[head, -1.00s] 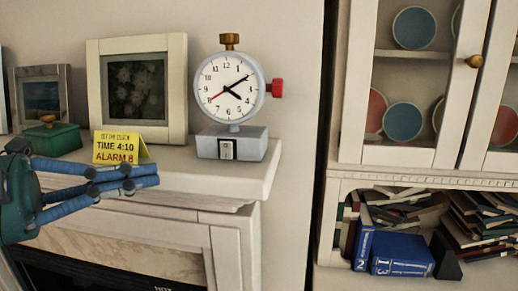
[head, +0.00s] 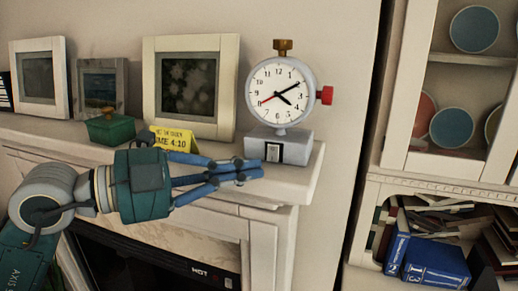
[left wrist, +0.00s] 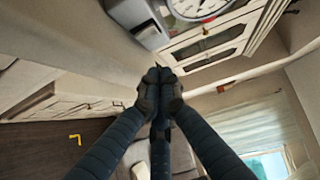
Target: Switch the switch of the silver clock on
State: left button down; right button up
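The silver clock (head: 280,92) stands upright on the mantel's right end, with a round white face, a brass top knob and a red side knob. Its grey base (head: 298,148) carries a black-and-white switch (head: 273,153) on the front. In the left wrist view, the clock face (left wrist: 198,8) and base (left wrist: 127,12) show at the top, cut by the frame edge. My left gripper (head: 250,168) has its blue fingers drawn together, tips just left of and slightly below the switch, with no object between them. The fingertips (left wrist: 159,90) also meet in the left wrist view. My right gripper is not in view.
The mantel (head: 305,178) ends just right of the clock. A yellow card (head: 174,138), a green box (head: 110,128) and several picture frames stand left of it. A cabinet (head: 365,190) with plates and books stands right, beyond a gap.

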pick_arm(q)
jog(key=w+d, duration=0.1)
jog(key=w+d+p, duration=0.1)
jog(key=w, duration=0.1)
jog(key=shift+w+f, duration=0.15)
jog(key=shift+w, duration=0.05)
jog(key=shift+w+f+p, duration=0.15)
jog(key=shift+w+p, duration=0.15)
jog(key=shift+w, duration=0.1)
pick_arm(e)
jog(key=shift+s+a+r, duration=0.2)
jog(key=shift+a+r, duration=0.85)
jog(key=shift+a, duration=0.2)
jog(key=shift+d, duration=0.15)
pick_arm(q)
jog(key=shift+d, duration=0.1)
jog(key=shift+w+d+f, duration=0.1)
jog(key=shift+w+f, duration=0.15)
jog(key=shift+w, duration=0.1)
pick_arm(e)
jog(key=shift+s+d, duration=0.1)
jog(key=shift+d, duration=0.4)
pick_arm(q)
jog(key=v, duration=1.2)
jog(key=shift+f, duration=0.1)
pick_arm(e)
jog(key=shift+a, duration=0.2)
